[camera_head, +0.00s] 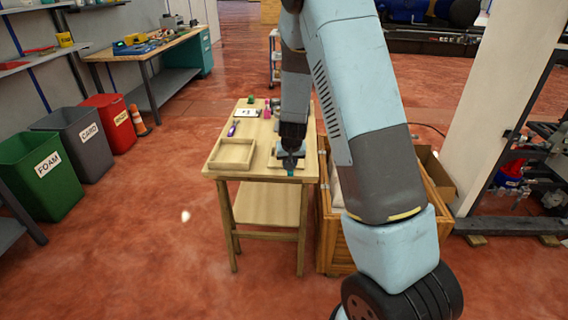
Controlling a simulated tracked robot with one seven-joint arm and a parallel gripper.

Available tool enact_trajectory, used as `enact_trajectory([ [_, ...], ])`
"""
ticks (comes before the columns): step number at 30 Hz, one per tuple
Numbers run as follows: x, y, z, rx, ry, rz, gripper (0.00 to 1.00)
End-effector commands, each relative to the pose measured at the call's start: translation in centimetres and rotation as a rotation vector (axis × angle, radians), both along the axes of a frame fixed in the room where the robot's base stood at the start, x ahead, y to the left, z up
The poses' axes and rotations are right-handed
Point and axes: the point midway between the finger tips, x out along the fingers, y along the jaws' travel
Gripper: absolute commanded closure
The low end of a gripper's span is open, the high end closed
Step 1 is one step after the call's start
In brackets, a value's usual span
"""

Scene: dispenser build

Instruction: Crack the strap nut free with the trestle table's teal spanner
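The wooden trestle table (307,180) stands in the middle of the view. My gripper (291,165) is low over the table's front right part. A small teal piece (291,172) shows right at the gripper's tip; it may be the teal spanner, but it is too small to be sure. I cannot tell whether the fingers are closed on it. A pale board (273,163) lies under and beside the gripper. I cannot make out the strap nut; my arm and gripper hide part of the tabletop.
A shallow wooden tray (215,165) sits at the table's front left. A purple item (232,130), a pink item (267,113) and a white card (247,113) lie farther back. A wooden crate (336,245) stands close on the right. Green, grey and red bins stand at left. Floor left of the table is clear.

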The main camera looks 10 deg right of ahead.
Motion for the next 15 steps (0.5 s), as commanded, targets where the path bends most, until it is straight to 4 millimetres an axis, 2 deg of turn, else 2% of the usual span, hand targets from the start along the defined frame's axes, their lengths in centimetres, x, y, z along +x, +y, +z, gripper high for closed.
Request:
enact_trajectory([
  [15, -0.11, -0.5, 0.06, -0.001, -0.002, 0.048, 1.0],
])
